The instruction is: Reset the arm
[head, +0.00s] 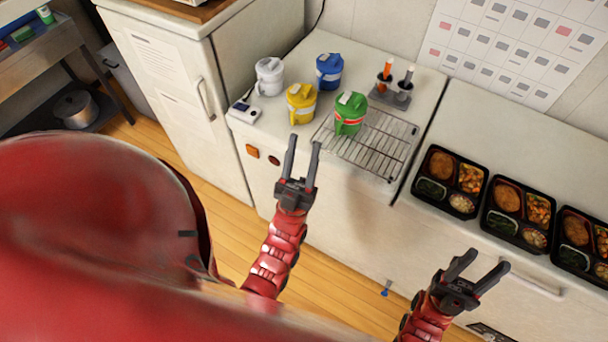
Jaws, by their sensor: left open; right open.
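My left gripper (302,158) is open and empty. It points up the picture in front of the white counter, just below the yellow and green jars. My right gripper (482,269) is open and empty at the lower right, in front of the cabinet below the bento trays. Neither gripper appears to touch anything. Both red forearms are partly visible. A large red part of my body covers the lower left of the view.
The counter holds a white jar (269,77), blue jar (329,71), yellow jar (301,104), green jar (350,114) and wire rack (374,150). Two-tube stand (390,97) is behind. Black bento trays (482,219) line the right counter. A white cabinet (180,100) stands left.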

